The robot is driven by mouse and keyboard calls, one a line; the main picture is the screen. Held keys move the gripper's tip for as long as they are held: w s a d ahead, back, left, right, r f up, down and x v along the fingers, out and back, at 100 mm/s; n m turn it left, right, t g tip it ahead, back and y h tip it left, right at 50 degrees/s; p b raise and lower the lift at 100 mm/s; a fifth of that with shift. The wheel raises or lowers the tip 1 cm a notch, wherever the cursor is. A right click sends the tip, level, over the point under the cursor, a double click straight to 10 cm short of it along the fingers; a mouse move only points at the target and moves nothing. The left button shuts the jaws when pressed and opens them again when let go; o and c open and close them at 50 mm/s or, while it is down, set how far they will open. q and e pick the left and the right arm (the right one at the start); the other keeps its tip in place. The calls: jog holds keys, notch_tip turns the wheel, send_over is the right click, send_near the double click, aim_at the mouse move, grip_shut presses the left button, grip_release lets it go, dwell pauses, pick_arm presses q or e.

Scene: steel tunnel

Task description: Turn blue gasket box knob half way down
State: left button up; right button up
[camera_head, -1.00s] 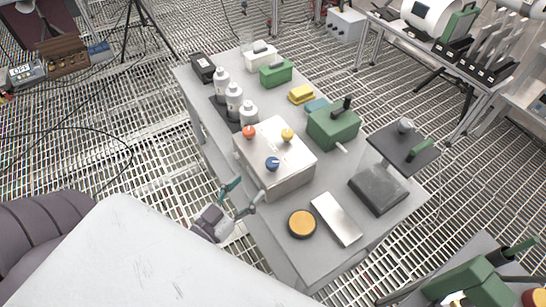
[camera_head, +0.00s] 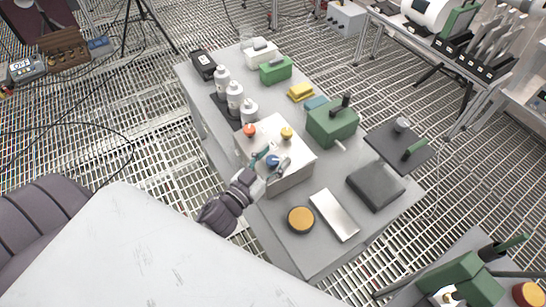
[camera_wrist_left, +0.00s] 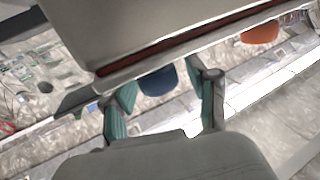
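The gasket box (camera_head: 290,178) is a pale metal box on the grey table, with an orange knob (camera_head: 249,130), a yellow knob (camera_head: 287,133) and a blue knob (camera_head: 273,161) on its top. My left gripper (camera_head: 271,161) is over the near part of the box top, at the blue knob, which it partly hides. In the left wrist view the blue knob (camera_wrist_left: 158,81) shows between the two open green-padded fingers (camera_wrist_left: 160,100). I cannot tell if either finger touches it. The orange knob (camera_wrist_left: 261,33) shows at upper right there. My right gripper is not in view.
White bottles (camera_head: 234,95) stand left of the box, close to it. A green box with a handle (camera_head: 333,124) stands at its right. A yellow-topped disc (camera_head: 300,219) and a silver plate (camera_head: 334,214) lie in front.

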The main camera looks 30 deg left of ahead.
pick_arm(q)
grip_shut()
jog(key=shift+r+h, duration=0.1)
jog(key=shift+h, duration=0.2)
